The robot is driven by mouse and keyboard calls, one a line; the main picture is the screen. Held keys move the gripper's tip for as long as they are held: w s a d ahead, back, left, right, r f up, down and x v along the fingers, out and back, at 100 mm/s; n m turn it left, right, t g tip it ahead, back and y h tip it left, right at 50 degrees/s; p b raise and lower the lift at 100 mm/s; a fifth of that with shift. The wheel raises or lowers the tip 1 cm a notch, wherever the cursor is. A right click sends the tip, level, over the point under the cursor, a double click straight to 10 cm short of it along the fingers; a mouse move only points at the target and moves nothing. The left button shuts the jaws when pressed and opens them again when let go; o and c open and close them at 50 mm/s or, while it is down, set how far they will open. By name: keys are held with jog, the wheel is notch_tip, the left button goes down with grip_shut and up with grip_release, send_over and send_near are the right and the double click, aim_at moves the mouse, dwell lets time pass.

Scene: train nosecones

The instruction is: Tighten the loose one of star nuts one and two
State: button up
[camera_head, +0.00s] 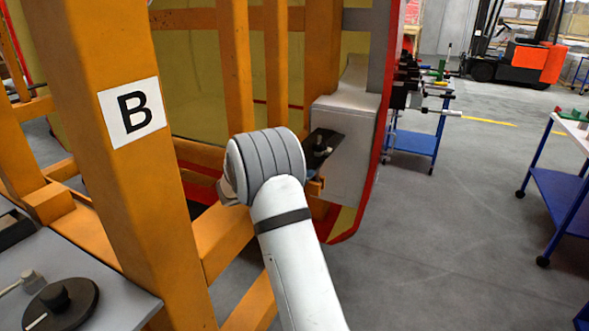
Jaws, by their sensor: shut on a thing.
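My arm reaches up from the bottom centre, and its rounded grey joint covers the middle of the view. My gripper is hidden behind that joint, so its fingers and whatever is between them do not show. A dark plate (322,143) with a small light knob-like part sits just right of the joint, against a pale grey box. It may be a fastening, but I cannot tell whether it is a star nut. Neither star nut one nor star nut two can be made out for certain, nor which is loose.
An orange frame post with a "B" label (132,112) stands close at left. A grey bench top (110,283) carries a black round knob (62,303). Blue trolleys (558,190) and a forklift (515,50) are at right. The floor between is clear.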

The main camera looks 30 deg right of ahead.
jog(key=shift+r, duration=0.1)
dwell(0.3)
jog(key=o, duration=1)
jog(key=shift+s+a+b, duration=0.2)
jog(key=shift+a, duration=1.7)
jog(key=shift+s+a+b, duration=0.15)
jog(key=shift+a, duration=1.75)
